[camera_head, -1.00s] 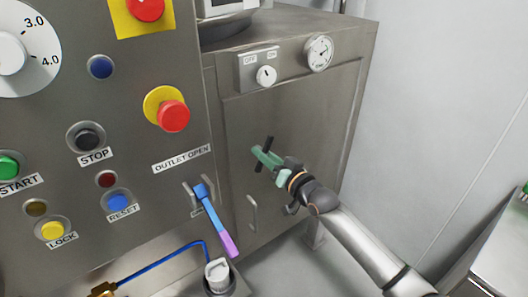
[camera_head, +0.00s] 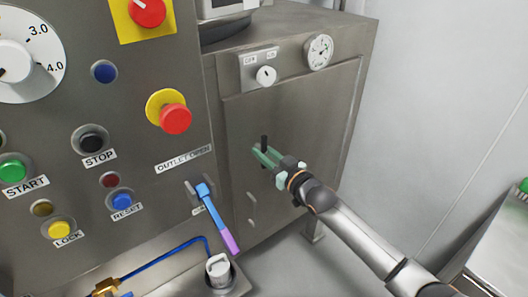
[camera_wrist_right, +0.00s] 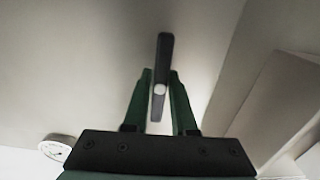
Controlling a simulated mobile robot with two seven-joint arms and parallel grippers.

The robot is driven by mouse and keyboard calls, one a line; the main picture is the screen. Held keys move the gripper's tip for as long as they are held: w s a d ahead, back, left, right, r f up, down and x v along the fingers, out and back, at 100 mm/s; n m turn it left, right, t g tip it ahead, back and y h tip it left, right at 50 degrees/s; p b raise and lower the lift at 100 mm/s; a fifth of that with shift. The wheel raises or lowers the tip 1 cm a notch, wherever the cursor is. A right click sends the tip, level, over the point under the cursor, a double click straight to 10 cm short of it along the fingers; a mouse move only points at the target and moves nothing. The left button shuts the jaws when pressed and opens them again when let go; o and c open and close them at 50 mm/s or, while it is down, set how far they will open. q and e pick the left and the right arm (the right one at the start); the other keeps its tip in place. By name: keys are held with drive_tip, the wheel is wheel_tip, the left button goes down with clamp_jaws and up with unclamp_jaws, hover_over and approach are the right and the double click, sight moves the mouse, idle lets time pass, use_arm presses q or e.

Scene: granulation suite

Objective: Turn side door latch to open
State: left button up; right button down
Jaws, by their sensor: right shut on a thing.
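The side door (camera_head: 292,115) is a grey metal panel on the right face of the cabinet and looks shut. Its latch (camera_head: 264,141) is a small black bar that stands about upright in the head view. My right gripper (camera_head: 262,154), with green fingers, is shut on the latch and hides part of it. In the right wrist view, the dark latch bar (camera_wrist_right: 164,48) runs between the two fingers of my right gripper (camera_wrist_right: 161,78), with a pale round spot at its middle. My left gripper is not in view.
Above the door are an OFF/ON knob (camera_head: 266,76) and a dial gauge (camera_head: 320,51). A blue and purple lever (camera_head: 216,217) sticks out left of the door. A red emergency button (camera_head: 175,118) is on the front panel. A bench (camera_head: 500,255) stands at right.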

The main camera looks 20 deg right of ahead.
drive_tip(key=c, duration=0.7)
unclamp_jaws()
drive_tip(key=shift+s, duration=0.1)
drive_tip(key=v, duration=1.2)
drive_tip(key=shift+s+d, duration=0.1)
drive_tip(key=shift+s, duration=0.05)
drive_tip(key=s+a+f+g+h+p, duration=0.1)
drive_tip(key=s+f+g+p, duration=0.1)
drive_tip(key=s+f, duration=0.4)
drive_tip(key=s+a+f+m+g+h+p, duration=0.1)
drive_tip(key=s+a+f+g+p, duration=0.1)
drive_tip(key=s+f, duration=0.5)
drive_tip(key=s+a+f+m+g+h+p, duration=0.1)
drive_tip(key=s+a+f+g+h+p, duration=0.1)
drive_tip(key=s+f, duration=0.4)
drive_tip(key=shift+s+a+f+g, duration=0.15)
drive_tip(key=shift+s+g, duration=0.3)
drive_tip(key=shift+s, duration=0.6)
drive_tip(key=shift+s+a+f+g, duration=0.15)
drive_tip(key=shift+s+g, duration=0.3)
drive_tip(key=shift+s, duration=0.6)
